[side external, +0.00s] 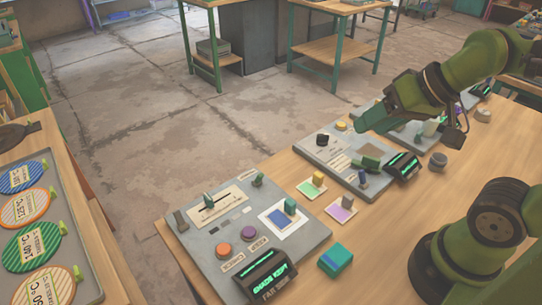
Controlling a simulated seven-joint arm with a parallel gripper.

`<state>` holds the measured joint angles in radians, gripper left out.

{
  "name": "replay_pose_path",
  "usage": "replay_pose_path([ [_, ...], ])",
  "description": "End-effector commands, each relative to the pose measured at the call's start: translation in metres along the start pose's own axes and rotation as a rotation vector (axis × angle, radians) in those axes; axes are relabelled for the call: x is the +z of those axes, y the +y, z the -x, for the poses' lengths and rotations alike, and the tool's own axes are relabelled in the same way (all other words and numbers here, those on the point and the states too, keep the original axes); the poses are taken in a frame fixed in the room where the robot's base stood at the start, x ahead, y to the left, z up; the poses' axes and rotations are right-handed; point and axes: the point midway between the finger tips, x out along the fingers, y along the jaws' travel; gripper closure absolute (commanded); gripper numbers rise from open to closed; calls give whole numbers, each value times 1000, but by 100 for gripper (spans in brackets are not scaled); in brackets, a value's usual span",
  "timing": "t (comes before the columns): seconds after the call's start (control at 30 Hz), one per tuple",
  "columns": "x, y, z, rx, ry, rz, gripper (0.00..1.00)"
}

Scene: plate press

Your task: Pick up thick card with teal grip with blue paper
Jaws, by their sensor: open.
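A white card with blue paper (279,221) lies on the left grey control panel (205,270), near its right edge. A small teal-looking grip block (290,205) stands at the card's upper right. My gripper (366,122) is above the far right panel, well up and right of this card and apart from it. It is open, with nothing seen in it; its fingertips are small and partly hidden by the angle.
Two other cards lie between the panels: green with a yellow grip (312,188) and purple with a grey grip (342,209). A teal and blue block (335,260) sits on the wooden table. A dark display (264,276) stands at the left panel's front. Round plates fill the left tray.

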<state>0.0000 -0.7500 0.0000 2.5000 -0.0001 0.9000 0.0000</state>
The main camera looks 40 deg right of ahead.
Motion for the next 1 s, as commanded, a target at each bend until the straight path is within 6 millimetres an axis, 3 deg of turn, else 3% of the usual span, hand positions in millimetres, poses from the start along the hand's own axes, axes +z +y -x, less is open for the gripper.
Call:
replay_pose_path([
  [0.23,6,-15,-22,5,-111,61,51],
  [0.7,4,-100,-109,211,-549,348,51],
  [0.8,0,-108,-116,256,-581,362,51],
  [0.9,-7,-110,-111,279,-580,350,51],
  [1.0,0,-104,-117,290,-593,342,51],
])
